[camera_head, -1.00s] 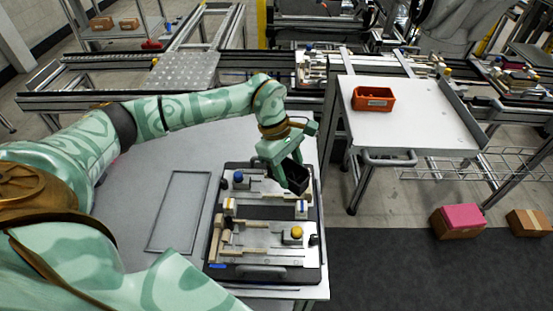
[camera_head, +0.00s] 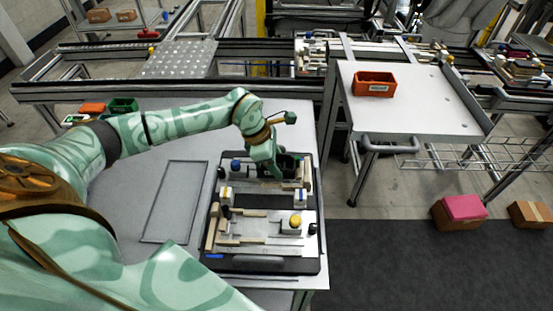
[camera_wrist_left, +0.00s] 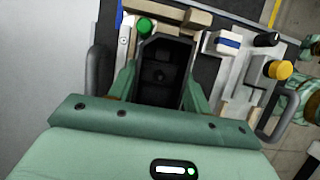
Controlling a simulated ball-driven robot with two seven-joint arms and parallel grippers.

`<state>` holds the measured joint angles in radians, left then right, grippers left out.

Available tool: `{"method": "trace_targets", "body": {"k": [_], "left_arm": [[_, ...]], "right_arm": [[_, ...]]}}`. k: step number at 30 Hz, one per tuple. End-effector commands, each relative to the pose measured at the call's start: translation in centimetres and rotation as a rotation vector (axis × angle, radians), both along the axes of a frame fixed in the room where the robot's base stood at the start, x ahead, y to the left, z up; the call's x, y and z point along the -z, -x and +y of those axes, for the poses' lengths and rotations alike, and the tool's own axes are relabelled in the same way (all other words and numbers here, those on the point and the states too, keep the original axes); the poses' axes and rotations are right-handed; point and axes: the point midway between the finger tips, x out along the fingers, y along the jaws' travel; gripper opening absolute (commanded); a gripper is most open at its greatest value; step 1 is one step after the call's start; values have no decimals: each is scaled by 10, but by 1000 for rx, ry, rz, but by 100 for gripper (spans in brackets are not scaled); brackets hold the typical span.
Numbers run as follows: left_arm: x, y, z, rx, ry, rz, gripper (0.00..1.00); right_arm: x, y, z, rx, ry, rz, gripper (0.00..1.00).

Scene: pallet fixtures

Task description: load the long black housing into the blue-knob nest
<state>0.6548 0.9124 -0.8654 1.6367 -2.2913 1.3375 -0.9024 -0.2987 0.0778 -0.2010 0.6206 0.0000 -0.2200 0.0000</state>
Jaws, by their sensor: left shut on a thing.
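My left gripper (camera_head: 279,172) points down over the far end of the pallet fixture (camera_head: 308,266). It is shut on the long black housing (camera_head: 290,163). In the left wrist view the housing (camera_wrist_left: 163,72) is a deep, dark, open box between the fingers. The blue knob (camera_head: 236,164) stands to the left of the gripper in the head view. I cannot tell whether the housing touches the nest; gripper and housing hide part of it. A green knob (camera_wrist_left: 145,26) shows beside the housing in the wrist view. My right gripper is not in view.
A yellow knob (camera_head: 296,220) and a black knob (camera_head: 313,229) stand on the near half of the fixture. A rectangular outline (camera_head: 174,203) on the table at left is empty. An orange bin (camera_head: 374,85) stands on the side table (camera_head: 420,110). An orange bin and a green bin (camera_head: 123,105) are behind my arm.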

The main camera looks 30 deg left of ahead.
Motion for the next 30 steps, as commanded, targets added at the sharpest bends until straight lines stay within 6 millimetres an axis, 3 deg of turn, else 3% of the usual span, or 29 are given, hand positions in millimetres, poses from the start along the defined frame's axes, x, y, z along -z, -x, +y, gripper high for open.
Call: {"method": "trace_targets", "body": {"k": [10, 28, 29, 30], "left_arm": [[0, 0, 0, 1, 1, -1, 23], [17, 0, 0, 1, 1, -1, 23], [16, 0, 0, 1, 1, -1, 57], [16, 0, 0, 1, 1, -1, 68]], "right_arm": [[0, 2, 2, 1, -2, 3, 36], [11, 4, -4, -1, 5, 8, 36], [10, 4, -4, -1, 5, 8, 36], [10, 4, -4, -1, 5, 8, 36]]}}
